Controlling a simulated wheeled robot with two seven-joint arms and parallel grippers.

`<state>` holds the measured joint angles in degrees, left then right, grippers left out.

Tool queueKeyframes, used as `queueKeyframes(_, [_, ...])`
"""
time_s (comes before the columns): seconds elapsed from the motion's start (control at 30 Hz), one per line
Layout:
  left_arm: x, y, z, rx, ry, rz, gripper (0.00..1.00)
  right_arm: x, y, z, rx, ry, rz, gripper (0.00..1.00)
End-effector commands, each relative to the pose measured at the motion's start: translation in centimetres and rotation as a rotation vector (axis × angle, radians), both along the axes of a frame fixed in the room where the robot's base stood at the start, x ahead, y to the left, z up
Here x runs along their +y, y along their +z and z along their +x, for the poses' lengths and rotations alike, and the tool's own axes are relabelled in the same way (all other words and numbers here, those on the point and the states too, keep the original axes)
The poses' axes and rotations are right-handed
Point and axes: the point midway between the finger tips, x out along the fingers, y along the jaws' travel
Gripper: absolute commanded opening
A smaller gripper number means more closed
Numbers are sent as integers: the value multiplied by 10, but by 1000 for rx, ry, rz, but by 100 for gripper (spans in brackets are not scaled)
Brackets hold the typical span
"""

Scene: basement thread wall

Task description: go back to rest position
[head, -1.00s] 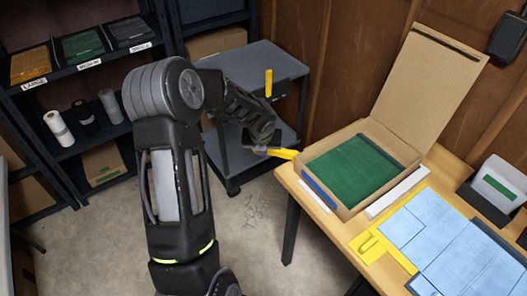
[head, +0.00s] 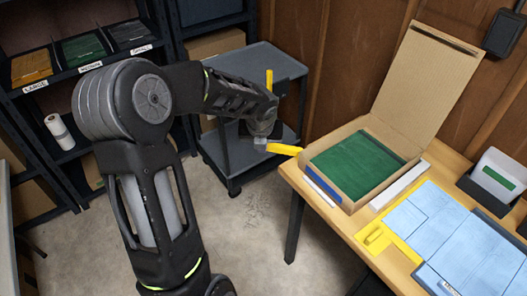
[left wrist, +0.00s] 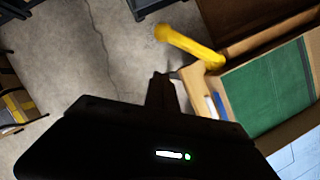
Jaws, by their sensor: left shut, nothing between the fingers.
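My left arm (head: 155,190) rises from the bottom of the head view and reaches right, over the floor and the grey cart. My left gripper (head: 262,143) is at its end, shut and empty, just left of the table's back left corner. It also shows as a dark shape in the left wrist view (left wrist: 163,88). A yellow handle-like piece (head: 285,149) shows right beside the gripper, and also in the left wrist view (left wrist: 190,45). I cannot tell what supports it. My right gripper is out of view.
The wooden table (head: 330,228) holds an open cardboard box (head: 347,207) with green contents, blue sheets (head: 455,240) and a white bin (head: 498,178). A grey cart (head: 225,75) stands behind my arm. Shelves (head: 85,65) stand at left. The floor (head: 255,220) between is clear.

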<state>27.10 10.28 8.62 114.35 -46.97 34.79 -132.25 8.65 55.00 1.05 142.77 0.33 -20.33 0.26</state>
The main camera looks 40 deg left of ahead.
Motion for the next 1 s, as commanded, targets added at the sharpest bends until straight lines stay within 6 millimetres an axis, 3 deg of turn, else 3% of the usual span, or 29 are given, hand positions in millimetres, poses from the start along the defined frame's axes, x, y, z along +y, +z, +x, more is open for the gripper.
queueKeyframes(0.2, [-3, 13, -5, 1, 0, 0, 0, 0, 0, 0, 1, 1, 0, 36])
queueKeyframes(0.77, [-2, 13, -6, 1, 1, -1, 0, 0, 0, 0, 1, 0, 0, 36])
queueKeyframes(0.87, [-7, 8, -6, -2, 16, -21, 0, 0, 0, -1, 1, 0, 0, 36])
queueKeyframes(1.0, [-35, -18, -5, -11, 110, -122, 0, 0, 0, -1, 1, 0, 0, 36])
